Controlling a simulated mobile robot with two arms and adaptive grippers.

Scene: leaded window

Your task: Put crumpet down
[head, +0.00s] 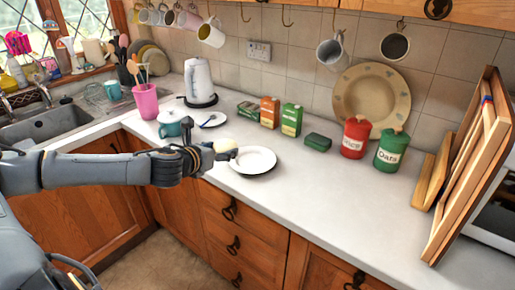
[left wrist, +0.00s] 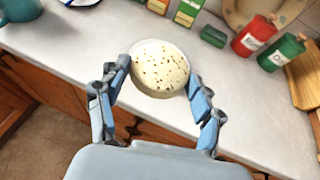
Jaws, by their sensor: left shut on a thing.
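The crumpet (left wrist: 160,66) is a pale round with small brown holes. My left gripper (left wrist: 158,85) is shut on it, with a finger on each side; the crumpet also shows in the head view (head: 224,144), partly behind the fingers. The left gripper (head: 208,156) holds it near the counter's front edge, just left of a white plate (head: 254,160). The plate looks empty and is not seen in the left wrist view, where the crumpet may cover it. My right gripper is not in view.
A teal pot (head: 172,124), a small saucer (head: 206,119) and a kettle (head: 200,82) stand behind the gripper. Cartons (head: 291,119), a green packet (head: 318,142) and red (head: 354,137) and green (head: 391,149) canisters line the back. The counter (head: 330,190) right of the plate is clear.

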